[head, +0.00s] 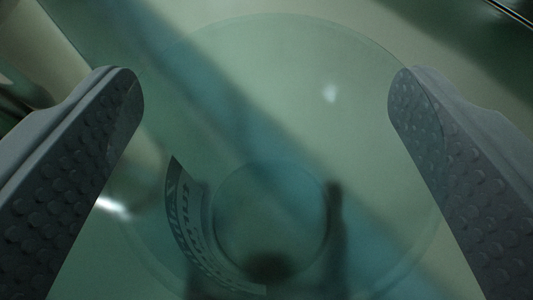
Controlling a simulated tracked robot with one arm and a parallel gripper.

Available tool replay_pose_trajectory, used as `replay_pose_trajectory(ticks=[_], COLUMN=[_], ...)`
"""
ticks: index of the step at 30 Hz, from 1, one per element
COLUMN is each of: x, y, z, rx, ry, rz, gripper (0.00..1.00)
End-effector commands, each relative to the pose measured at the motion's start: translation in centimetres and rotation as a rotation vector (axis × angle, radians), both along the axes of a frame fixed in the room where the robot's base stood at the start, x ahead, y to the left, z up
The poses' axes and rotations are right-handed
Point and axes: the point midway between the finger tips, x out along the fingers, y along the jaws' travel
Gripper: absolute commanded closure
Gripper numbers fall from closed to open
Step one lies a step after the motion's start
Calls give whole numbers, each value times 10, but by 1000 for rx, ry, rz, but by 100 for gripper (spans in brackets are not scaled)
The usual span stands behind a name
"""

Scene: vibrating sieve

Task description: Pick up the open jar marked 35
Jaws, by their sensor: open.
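A clear, greenish glass jar (318,128) fills the middle of the head view, seen from above. Its wide round outline is faint, and a smaller circle shows low in the middle. A curved printed strip (186,228), apparently its label, shows at lower left; I cannot read a 35 on it. My gripper (265,90) is open, with one studded finger on each side of the jar. The right finger overlaps the jar's outline in the picture. I cannot tell whether either finger touches the glass.
A pale surface (465,255) lies around and beneath the jar, crossed by a dark diagonal band. A pale, shiny shape (45,50) stands at upper left, close to the left finger. A dark area with a bright metal edge is at the top right corner.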

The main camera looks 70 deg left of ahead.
Motion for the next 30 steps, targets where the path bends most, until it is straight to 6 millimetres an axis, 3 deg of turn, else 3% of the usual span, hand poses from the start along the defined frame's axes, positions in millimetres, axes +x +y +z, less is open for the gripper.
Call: replay_pose_trajectory(ticks=[1, 5, 6, 17, 30], x=[0, 0, 0, 0, 1], y=[0, 0, 0, 0, -1], z=[0, 0, 0, 8, 84], rx=[0, 0, 0, 0, -2], ry=[0, 0, 0, -1, -6], rz=[0, 0, 0, -1, -1], gripper=[31, 67, 71, 71, 71])
